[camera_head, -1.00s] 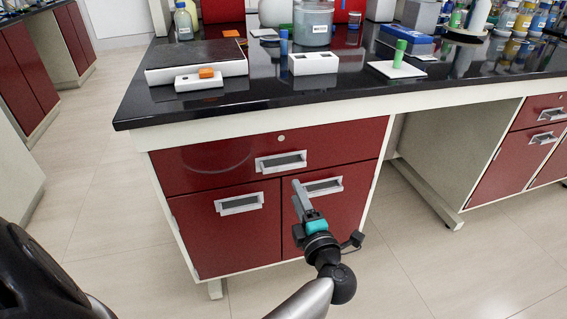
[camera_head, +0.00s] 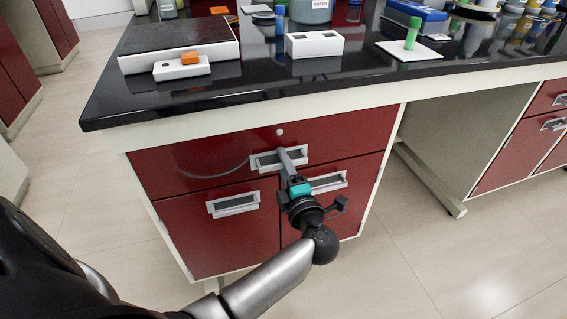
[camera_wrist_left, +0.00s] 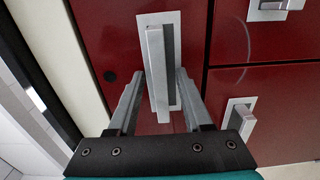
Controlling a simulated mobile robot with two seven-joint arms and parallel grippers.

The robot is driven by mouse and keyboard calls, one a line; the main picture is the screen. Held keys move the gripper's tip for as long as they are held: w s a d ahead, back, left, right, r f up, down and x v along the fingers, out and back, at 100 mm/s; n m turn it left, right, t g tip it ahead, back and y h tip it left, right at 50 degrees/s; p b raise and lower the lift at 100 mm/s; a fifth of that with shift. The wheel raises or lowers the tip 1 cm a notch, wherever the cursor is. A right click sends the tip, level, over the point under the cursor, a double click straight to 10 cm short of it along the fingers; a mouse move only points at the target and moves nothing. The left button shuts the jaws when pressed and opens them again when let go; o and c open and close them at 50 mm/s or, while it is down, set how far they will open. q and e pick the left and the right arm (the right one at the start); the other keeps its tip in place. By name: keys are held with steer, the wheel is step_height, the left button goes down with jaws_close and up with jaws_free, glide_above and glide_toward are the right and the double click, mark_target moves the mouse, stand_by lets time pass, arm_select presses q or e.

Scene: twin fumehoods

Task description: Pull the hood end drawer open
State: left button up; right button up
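The hood end drawer (camera_head: 350,136) is the wide red front under the black bench top, and it looks shut. Its metal handle (camera_head: 264,162) is in the middle of the front. My left gripper (camera_head: 286,152) is at the right part of this handle in the head view. In the left wrist view its two fingers are apart, one on each side of the handle bar (camera_wrist_left: 157,75), with gaps visible, so it is open. Whether the fingertips touch the drawer front is unclear. My right gripper is not in view.
Two red cupboard doors with handles (camera_head: 233,204) are below the drawer. On the bench top are a white block with an orange piece (camera_head: 182,68), a white two-hole block (camera_head: 314,45) and a green tube on a plate (camera_head: 409,50). Floor is clear in front at right.

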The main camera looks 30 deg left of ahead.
arm_select(q)
jaws_close()
stand_by(1.3)
